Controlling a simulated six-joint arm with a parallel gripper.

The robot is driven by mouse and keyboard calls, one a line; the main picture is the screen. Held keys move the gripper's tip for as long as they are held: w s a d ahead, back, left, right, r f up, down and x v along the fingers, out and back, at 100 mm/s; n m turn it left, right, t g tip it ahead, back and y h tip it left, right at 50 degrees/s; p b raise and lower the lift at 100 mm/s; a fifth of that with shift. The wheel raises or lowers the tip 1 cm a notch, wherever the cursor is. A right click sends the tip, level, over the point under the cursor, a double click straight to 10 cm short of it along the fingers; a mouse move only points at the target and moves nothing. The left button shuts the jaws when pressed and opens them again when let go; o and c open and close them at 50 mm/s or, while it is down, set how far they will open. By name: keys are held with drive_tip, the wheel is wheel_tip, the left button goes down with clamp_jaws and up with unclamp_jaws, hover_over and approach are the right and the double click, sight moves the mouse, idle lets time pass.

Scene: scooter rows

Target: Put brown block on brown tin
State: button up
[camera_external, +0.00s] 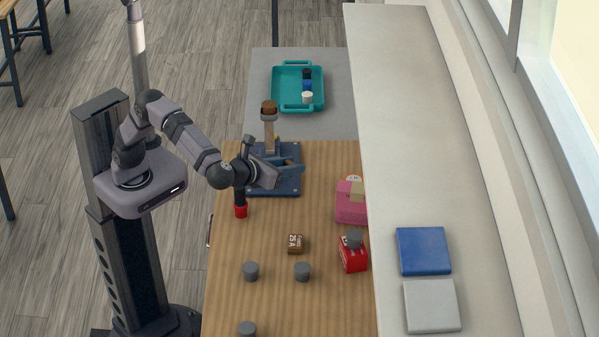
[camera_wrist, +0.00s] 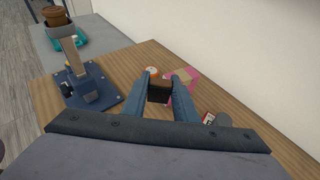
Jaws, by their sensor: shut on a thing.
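My gripper (camera_wrist: 172,88) is shut on a dark brown block (camera_wrist: 158,87), held between its two blue-grey fingers in the wrist view. In the external view my gripper (camera_external: 292,168) reaches over the wooden table beside the blue-grey stand, and the held block is mostly hidden. A small brown cube with white lettering (camera_external: 295,243) lies on the table in front of the gripper. A round brown thing (camera_external: 269,107) sits on top of the stand's post; it also shows at the upper left in the wrist view (camera_wrist: 60,28).
The blue-grey stand (camera_external: 287,187) is close to my gripper. A pink box (camera_external: 350,206), a red box (camera_external: 353,258) and grey round pieces (camera_external: 302,271) stand on the table. A teal tray (camera_external: 318,95) is behind. A pale ledge (camera_external: 405,120) borders the right side.

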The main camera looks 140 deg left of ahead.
sight(295, 241)
drive_tip(key=shift+w+d+f+m+t+h+p, duration=0.3)
drive_tip(key=shift+w+f+m+t, duration=0.5)
drive_tip(key=shift+f, duration=2.5)
drive_tip(key=shift+w+d+f+m+t+y+p, duration=0.1)
drive_tip(key=shift+w+d+f+m+t, duration=0.6)
drive_tip(key=shift+f, duration=2.6)
drive_tip(key=shift+w+d+f+m+t+h+p, duration=0.2)
drive_tip(key=shift+w+f+m+t, duration=0.75)
drive_tip(key=shift+f, duration=2.35)
drive_tip(key=shift+s, duration=0.25)
drive_tip(key=shift+f, duration=0.15)
drive_tip(key=o, duration=1.1)
drive_tip(key=shift+n, duration=0.25)
drive_tip(key=shift+c, duration=0.2)
